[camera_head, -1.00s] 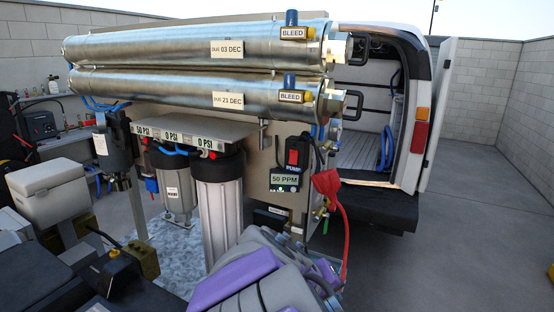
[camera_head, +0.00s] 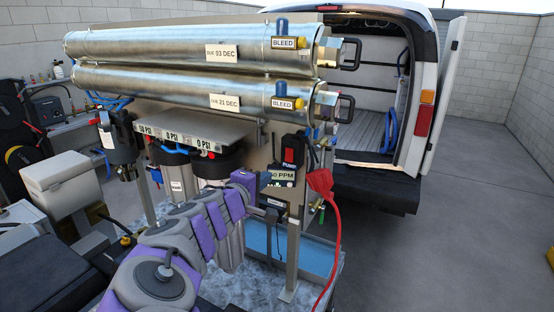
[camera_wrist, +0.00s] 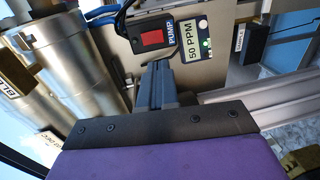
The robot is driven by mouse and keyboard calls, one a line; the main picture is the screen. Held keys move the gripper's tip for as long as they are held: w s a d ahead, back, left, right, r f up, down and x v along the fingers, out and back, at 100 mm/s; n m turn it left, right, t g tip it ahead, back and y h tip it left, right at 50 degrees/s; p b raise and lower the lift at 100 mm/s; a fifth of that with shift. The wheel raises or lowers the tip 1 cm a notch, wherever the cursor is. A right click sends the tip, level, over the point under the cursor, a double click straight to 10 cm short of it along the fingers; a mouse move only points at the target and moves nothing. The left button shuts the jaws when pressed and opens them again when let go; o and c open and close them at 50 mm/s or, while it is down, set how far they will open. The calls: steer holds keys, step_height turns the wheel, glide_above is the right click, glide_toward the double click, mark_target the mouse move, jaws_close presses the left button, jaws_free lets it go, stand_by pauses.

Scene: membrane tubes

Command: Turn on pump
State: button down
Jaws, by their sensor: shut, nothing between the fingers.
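The pump switch (camera_head: 291,152) is a dark box with a red rocker and a PUMP label, mounted on the metal panel under the two steel tubes. In the wrist view the red rocker (camera_wrist: 152,38) shows just beyond my fingertips. My gripper (camera_head: 267,180) is at the panel, a little below and left of the switch in the head view. In the wrist view my gripper (camera_wrist: 158,66) is shut and empty, its tips pointing at the lower edge of the switch box. I cannot tell if they touch.
The 50 PPM meter (camera_wrist: 194,45) sits right beside the switch. A red plug with its cable (camera_head: 321,183) hangs just right of it. The steel membrane tubes (camera_head: 150,82) lie overhead, and pressure gauges (camera_head: 205,145) stand left.

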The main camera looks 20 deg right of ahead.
mark_target(290, 160)
steer(key=x, duration=0.4)
steer(key=p+x, duration=0.1)
steer(key=x, duration=0.3)
steer(key=s+x, duration=0.1)
steer(key=x, duration=0.4)
steer(key=shift+d, duration=0.45)
steer(key=shift+w+a+p, duration=0.1)
steer(key=shift+w+p, duration=0.2)
steer(key=shift+w, duration=0.45)
steer(key=shift+s, duration=0.1)
steer(key=shift+a+f, duration=0.1)
steer(key=shift+a, duration=0.3)
steer(key=shift+a+f, duration=0.1)
steer(key=shift+a, duration=0.2)
steer(key=s+a+f+b, duration=0.1)
steer(key=s+a+b, duration=0.1)
steer(key=s+a, duration=0.6)
steer(key=shift+a+f+b, duration=0.3)
steer(key=shift+a+b, duration=0.05)
steer(key=shift+a, duration=0.65)
